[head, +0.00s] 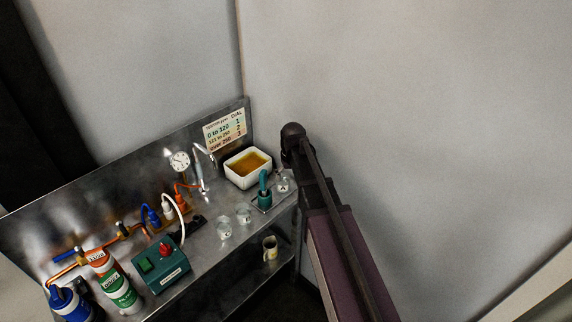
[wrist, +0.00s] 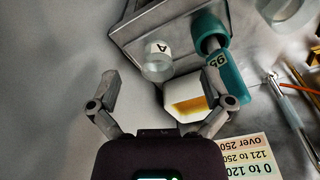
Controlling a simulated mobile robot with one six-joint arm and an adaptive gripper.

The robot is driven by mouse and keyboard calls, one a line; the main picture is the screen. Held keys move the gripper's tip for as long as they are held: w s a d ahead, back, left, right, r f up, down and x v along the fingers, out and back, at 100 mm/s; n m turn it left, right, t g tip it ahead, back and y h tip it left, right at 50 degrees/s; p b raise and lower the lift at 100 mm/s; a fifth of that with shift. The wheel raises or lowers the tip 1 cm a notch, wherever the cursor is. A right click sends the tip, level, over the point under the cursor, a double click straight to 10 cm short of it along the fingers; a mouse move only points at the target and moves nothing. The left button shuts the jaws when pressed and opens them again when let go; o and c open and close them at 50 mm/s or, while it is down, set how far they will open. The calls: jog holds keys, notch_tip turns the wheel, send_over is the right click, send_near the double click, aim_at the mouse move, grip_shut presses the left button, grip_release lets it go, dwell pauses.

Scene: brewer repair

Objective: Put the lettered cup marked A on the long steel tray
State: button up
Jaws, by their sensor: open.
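The cup marked A (wrist: 158,62) is a small pale translucent cup with a black letter, near the bench edge in the wrist view. In the head view a small clear cup (head: 283,183) beside the teal tool seems to be the same one, its letter unreadable. My gripper (wrist: 160,86) is open and empty; in the wrist view the cup appears between and just beyond the fingertips, apart from them. In the head view my arm hides the fingers. I cannot make out a long steel tray for certain.
A teal tool marked 95 (wrist: 226,82) stands close beside the cup. A white tub of amber liquid (head: 248,168) is behind it. Two other small cups (head: 224,231) (head: 243,216) stand further left on the steel bench. A mug (head: 270,248) sits on the lower shelf.

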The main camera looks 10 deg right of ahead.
jog(key=s+d+m+g, duration=0.1)
jog(key=s+m, duration=0.1)
jog(key=s, duration=1.8)
jog(key=shift+s, duration=0.1)
